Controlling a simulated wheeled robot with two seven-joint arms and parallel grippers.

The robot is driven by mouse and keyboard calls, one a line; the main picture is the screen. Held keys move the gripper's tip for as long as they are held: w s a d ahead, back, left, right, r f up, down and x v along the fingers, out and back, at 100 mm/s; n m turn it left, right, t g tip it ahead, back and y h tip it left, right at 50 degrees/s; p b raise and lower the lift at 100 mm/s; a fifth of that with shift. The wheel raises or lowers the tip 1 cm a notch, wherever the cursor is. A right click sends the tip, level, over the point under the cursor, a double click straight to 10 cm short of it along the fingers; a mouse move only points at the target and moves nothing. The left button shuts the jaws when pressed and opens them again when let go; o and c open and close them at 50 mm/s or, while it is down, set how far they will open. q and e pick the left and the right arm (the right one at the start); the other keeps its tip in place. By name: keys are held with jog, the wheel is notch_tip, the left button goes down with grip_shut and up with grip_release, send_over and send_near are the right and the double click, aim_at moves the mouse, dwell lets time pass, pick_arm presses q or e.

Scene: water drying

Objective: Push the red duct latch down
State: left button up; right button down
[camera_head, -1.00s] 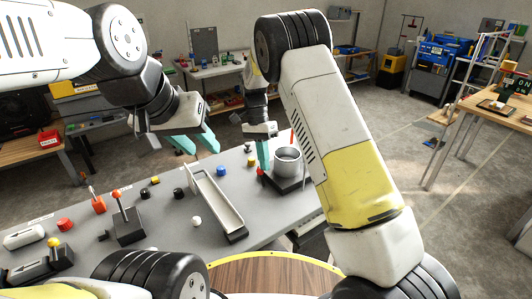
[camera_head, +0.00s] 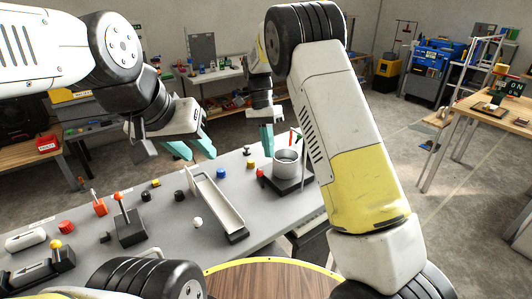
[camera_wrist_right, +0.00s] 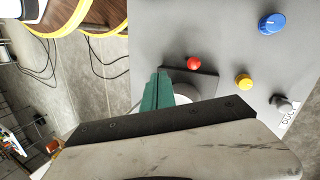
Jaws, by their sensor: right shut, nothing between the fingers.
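A small red knob (camera_head: 260,173), which looks like the duct latch, sits at the left corner of a dark base plate. A grey metal cylinder (camera_head: 286,163) stands on that plate. The knob also shows in the right wrist view (camera_wrist_right: 193,63), just beyond the teal fingers. My right gripper (camera_head: 267,152) is shut and empty, pointing down above and behind the knob, apparently clear of it. How far the latch is tilted is too small to tell. My left gripper (camera_head: 191,156) is open and empty over the back edge of the table, left of the knob.
The grey table holds a sloped metal channel (camera_head: 217,196), a blue knob (camera_head: 221,172), a yellow knob (camera_head: 250,163), a white ball (camera_head: 197,222) and an orange-tipped lever (camera_head: 118,197).

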jog(key=v, duration=0.7)
jog(key=shift+w+f, duration=0.15)
jog(key=shift+w, duration=0.2)
